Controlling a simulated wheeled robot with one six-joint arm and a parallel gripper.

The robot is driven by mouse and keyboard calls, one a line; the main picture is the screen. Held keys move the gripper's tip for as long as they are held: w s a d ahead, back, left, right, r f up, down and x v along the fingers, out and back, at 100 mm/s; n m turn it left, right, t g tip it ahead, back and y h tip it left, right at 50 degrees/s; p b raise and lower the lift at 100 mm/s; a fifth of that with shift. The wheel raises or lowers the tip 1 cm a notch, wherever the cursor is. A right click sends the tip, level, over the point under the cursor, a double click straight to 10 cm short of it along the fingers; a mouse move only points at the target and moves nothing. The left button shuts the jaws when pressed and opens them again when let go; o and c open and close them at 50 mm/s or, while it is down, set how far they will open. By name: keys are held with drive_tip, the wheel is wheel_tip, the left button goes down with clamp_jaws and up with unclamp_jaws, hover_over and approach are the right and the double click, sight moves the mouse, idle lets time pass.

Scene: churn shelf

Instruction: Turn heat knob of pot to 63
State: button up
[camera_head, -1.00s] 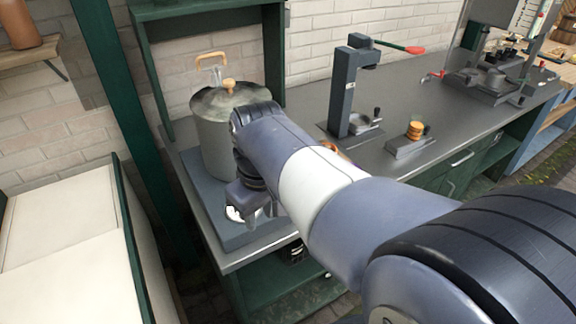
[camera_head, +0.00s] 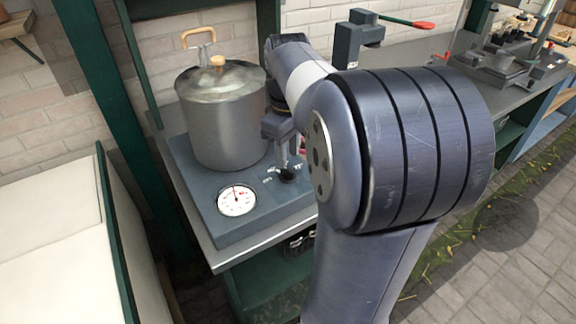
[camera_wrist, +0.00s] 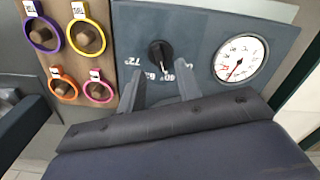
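The metal pot (camera_head: 222,128) with a wooden lid knob stands on a blue-grey heater base (camera_head: 190,178). A black heat knob (camera_head: 287,174) sits on the base's front right; it also shows in the wrist view (camera_wrist: 160,52). Its pale pointer faces the lower side of the wrist view, among white number marks that are hard to read. A round white dial gauge (camera_head: 236,200) with a red needle is left of the knob; it is right of it in the wrist view (camera_wrist: 241,59). My gripper (camera_head: 285,155) is open and empty above the knob, its fingers (camera_wrist: 161,84) apart at either side.
In the wrist view several coloured rings, such as a yellow one (camera_wrist: 85,38), sit around knobs on a wooden panel. A dark stand with a red-tipped lever (camera_head: 400,22) is on the bench behind my arm. A green post (camera_head: 112,110) rises left of the bench.

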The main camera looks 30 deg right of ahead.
sight(288, 169)
drive_tip(key=shift+f, duration=2.15)
drive_tip(key=shift+c, duration=0.3)
clamp_jaws()
